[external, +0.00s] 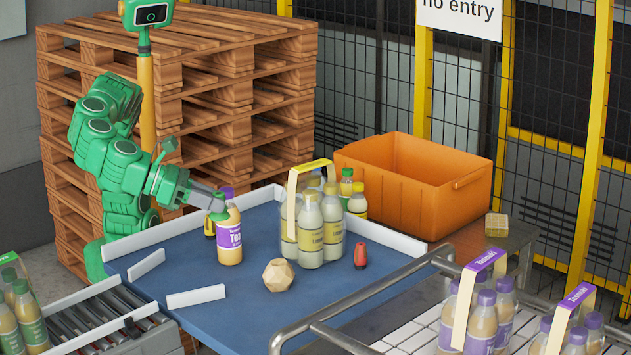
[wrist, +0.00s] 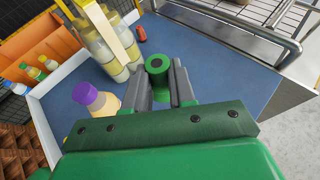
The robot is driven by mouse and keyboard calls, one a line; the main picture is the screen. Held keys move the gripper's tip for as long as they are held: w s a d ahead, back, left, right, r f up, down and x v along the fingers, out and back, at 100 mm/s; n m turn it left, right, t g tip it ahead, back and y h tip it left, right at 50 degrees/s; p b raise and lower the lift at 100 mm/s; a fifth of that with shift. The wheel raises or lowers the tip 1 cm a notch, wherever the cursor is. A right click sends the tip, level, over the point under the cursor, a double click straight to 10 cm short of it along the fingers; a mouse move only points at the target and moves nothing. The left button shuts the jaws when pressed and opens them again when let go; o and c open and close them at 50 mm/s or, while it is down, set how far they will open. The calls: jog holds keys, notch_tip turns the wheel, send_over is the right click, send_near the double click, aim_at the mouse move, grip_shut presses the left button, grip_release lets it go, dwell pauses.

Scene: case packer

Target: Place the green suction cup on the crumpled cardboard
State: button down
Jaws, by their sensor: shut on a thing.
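My gripper (external: 217,207) is above the left part of the blue table, close beside a purple-capped tea bottle (external: 229,242). In the wrist view my gripper (wrist: 160,88) is shut on the green suction cup (wrist: 157,66), a green cylinder with a dark hole in its top. In the external view only a small green part of the cup (external: 219,215) shows at the fingertips. The crumpled cardboard (external: 278,275), a tan faceted lump, lies on the table to the right of and nearer the camera than my gripper. I cannot make it out in the wrist view.
A pack of yellow-labelled bottles (external: 310,230) stands mid-table, with a red cup-like piece (external: 360,254) to its right. An orange crate (external: 385,190) is behind. Low white walls (external: 196,296) edge the blue table (external: 235,325).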

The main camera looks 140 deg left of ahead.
notch_tip(320, 180, up, 8)
jog(key=shift+s+a, duration=3.2)
jog(key=shift+a, duration=1.95)
jog(key=shift+m+t+h, duration=0.3)
jog(key=shift+m+t, duration=0.1)
notch_tip(320, 180, down, 5)
jog(key=shift+r, duration=0.1)
jog(key=w+d+f, duration=0.1)
jog(key=w+f, duration=0.4)
jog(key=w, duration=0.4)
send_over(269, 266)
jog(key=shift+f, duration=4.15)
jog(key=shift+f, duration=0.1)
jog(key=c, duration=0.9)
grip_release()
jog(key=shift+c, duration=0.2)
